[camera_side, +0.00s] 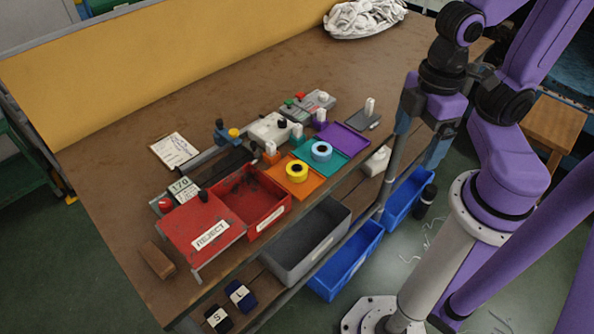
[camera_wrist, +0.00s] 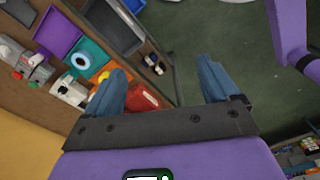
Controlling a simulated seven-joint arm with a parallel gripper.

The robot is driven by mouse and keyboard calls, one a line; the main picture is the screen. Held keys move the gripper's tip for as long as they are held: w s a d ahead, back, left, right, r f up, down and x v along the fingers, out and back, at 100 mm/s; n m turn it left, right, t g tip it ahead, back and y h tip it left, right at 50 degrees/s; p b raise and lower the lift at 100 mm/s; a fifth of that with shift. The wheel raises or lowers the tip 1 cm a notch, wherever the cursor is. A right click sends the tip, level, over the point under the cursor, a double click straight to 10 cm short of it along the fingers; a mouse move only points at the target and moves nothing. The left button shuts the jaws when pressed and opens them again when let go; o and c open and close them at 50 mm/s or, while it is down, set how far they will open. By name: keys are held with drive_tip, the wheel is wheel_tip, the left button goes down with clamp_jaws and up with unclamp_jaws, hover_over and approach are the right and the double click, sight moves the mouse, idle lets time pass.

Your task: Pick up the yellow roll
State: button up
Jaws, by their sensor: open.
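The yellow roll (camera_side: 296,170) lies flat on the orange tray (camera_side: 313,188) in the side view, its dark centre facing up. In the wrist view a yellow patch that looks like the roll (camera_wrist: 103,76) shows beside the left finger, which hides part of it and the orange tray. My gripper (camera_side: 416,150) is open and empty, to the right of the roll and apart from it, by the bench's front edge. In the wrist view my gripper (camera_wrist: 162,66) has its two blue fingers spread wide, with floor and part of the red bin between them.
A light-blue roll (camera_side: 321,151) sits on a teal tray (camera_side: 340,155), beside a purple tray (camera_side: 345,138). Small upright blocks stand just behind the trays. The red REJECT bin (camera_side: 211,235) is left of the roll. Grey (camera_side: 306,255) and blue bins are lower in front.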

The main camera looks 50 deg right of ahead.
drive_tip(key=a+f+m+y, duration=0.2)
drive_tip(key=a+f+m, duration=0.2)
drive_tip(key=a+f, duration=0.45)
drive_tip(key=m+t+h, duration=0.2)
drive_tip(key=m+t, duration=0.7)
drive_tip(key=t, duration=0.1)
approach(298, 169)
drive_tip(key=s+a+f, duration=0.1)
drive_tip(key=f, duration=0.1)
drive_tip(key=s+a+f, duration=0.3)
drive_tip(key=shift+f, duration=0.35)
drive_tip(key=shift+w+d+t, duration=0.6)
drive_tip(key=shift+w+t, duration=0.15)
drive_tip(key=shift+w, duration=0.9)
drive_tip(key=shift+w+d+t, duration=0.65)
drive_tip(key=shift+w+t, duration=0.05)
drive_tip(key=shift+w, duration=0.95)
drive_tip(key=shift+w+d+t, duration=0.6)
drive_tip(key=shift+w+t, duration=0.15)
drive_tip(key=shift+w, duration=0.9)
drive_tip(key=c, duration=1.2)
